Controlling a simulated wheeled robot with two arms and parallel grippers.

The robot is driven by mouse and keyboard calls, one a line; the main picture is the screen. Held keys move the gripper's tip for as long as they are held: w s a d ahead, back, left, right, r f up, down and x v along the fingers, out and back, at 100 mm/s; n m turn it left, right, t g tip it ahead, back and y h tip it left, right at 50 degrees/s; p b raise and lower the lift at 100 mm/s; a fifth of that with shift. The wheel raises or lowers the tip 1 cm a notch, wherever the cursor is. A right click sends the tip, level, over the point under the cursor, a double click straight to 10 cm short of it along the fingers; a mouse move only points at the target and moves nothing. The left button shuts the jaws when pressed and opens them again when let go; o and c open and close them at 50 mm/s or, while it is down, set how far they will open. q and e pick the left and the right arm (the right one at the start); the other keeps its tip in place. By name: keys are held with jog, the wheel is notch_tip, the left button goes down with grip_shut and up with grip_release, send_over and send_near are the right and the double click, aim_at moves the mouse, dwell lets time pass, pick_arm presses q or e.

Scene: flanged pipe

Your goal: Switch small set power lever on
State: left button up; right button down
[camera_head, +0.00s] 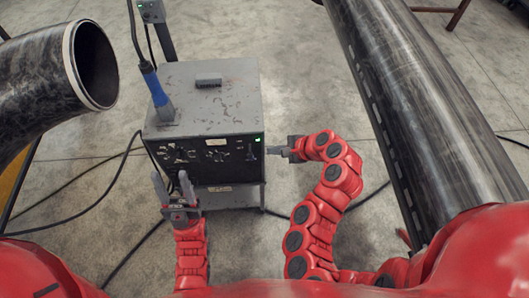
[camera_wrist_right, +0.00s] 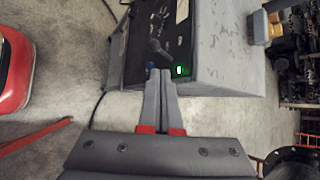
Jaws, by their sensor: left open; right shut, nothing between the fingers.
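The small set is a scuffed grey box (camera_head: 215,95) with a black front panel, in the middle of the head view. A lit green light (camera_head: 257,140) shows at the panel's upper right; it also shows in the right wrist view (camera_wrist_right: 180,70). A dark lever (camera_wrist_right: 158,48) stands out from the panel just beyond my right fingertips. My right gripper (camera_head: 272,151) is shut and empty at the panel's right edge; its fingers also show in the wrist view (camera_wrist_right: 159,75). I cannot tell whether they touch the lever. My left gripper (camera_head: 172,186) is open and empty before the panel's left part.
A large flanged pipe (camera_head: 60,75) stands at the left and a long dark pipe (camera_head: 410,100) at the right. A blue-handled cable plug (camera_head: 156,90) rises from the box's left side. Black cables lie on the concrete floor.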

jog(key=p+v, duration=0.9)
jog(key=shift+s+d+r+p, duration=0.15)
jog(key=shift+s+d+p, duration=0.1)
jog(key=shift+d+p, duration=0.05)
